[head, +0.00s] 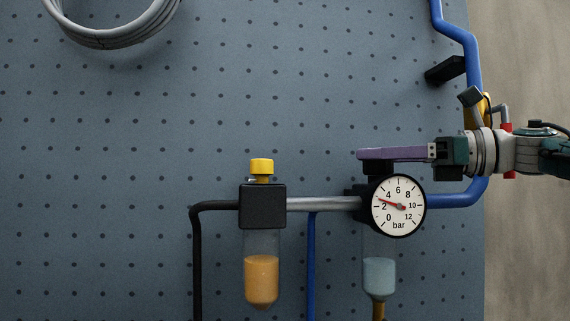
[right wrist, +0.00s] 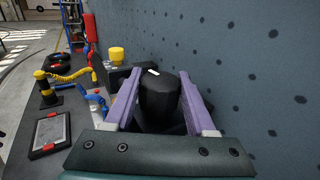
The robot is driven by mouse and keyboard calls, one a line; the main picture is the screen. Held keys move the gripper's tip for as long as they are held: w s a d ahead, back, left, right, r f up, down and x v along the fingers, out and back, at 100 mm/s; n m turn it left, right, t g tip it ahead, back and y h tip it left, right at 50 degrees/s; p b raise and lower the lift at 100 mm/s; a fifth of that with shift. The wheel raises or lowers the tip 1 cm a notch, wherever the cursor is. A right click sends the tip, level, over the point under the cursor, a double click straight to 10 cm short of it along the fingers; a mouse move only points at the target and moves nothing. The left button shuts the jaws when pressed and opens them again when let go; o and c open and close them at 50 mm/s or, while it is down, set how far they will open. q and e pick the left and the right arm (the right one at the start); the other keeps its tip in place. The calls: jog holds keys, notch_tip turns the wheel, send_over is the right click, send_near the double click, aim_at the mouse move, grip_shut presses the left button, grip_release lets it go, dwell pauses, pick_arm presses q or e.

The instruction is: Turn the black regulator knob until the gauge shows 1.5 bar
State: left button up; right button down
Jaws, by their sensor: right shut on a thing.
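The black regulator knob (head: 378,167) sits on top of the regulator, just above the gauge. The round white gauge (head: 398,206) is marked in bar, and its red needle points between 2 and 4, at about 3. My right gripper (head: 364,154) reaches in from the right with its purple fingers level over the knob. In the right wrist view, the fingers of my right gripper (right wrist: 159,72) are shut on the black knob (right wrist: 158,100), one on each side. A small white mark shows on the knob's top. My left gripper is not in view.
A black block with a yellow cap (head: 262,166) and an orange-filled bowl (head: 262,278) stands left of the gauge. A blue pipe (head: 474,60) runs down behind my right arm. A grey hose coil (head: 110,35) hangs at upper left. The pegboard between is clear.

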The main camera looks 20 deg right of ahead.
dwell(0.4)
jog(key=shift+c, duration=1.1)
grip_release()
jog(key=shift+s+d+f, duration=0.1)
jog(key=shift+s+d, duration=0.05)
jog(key=b+v, duration=0.3)
jog(key=v, duration=0.6)
jog(key=shift+s+d, duration=0.15)
